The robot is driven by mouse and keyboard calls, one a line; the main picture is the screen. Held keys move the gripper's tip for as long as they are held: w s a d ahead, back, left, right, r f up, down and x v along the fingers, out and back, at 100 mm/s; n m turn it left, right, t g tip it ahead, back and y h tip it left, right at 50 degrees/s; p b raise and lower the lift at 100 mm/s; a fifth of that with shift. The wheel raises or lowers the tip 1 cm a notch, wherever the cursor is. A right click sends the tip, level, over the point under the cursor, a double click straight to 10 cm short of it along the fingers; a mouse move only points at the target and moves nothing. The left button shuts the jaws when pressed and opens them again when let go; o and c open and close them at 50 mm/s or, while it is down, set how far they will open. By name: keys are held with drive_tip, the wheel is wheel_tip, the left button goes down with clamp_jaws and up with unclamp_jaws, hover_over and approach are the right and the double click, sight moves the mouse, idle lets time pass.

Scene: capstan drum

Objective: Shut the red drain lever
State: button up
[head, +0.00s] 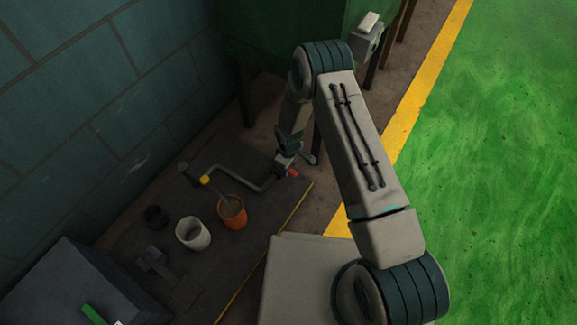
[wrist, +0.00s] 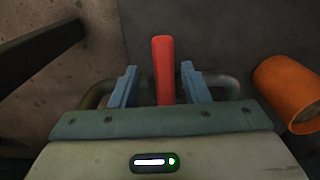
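The red drain lever (wrist: 163,65) stands out clearly in the wrist view, between the two blue fingers of my gripper (wrist: 159,88). A gap shows on each side of the lever, wider on the left, so my gripper is open and not clamped on it. The lever's lower end is hidden behind my gripper body. In the head view only a small red part of the lever (head: 293,173) shows beside my gripper (head: 287,160), at the end of a grey pipe (head: 240,184).
An orange container (head: 232,214) stands under the pipe's other end, near a yellow knob (head: 205,181). A white cup (head: 193,235) and a dark ring (head: 156,217) are to its left. A green tank (head: 270,35) on dark legs stands behind my arm. Green floor lies open at right.

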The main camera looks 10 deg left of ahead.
drive_tip(key=shift+s, duration=0.1)
wheel_tip(320, 180, up, 14)
drive_tip(key=p, duration=0.5)
drive_tip(key=shift+f, duration=0.15)
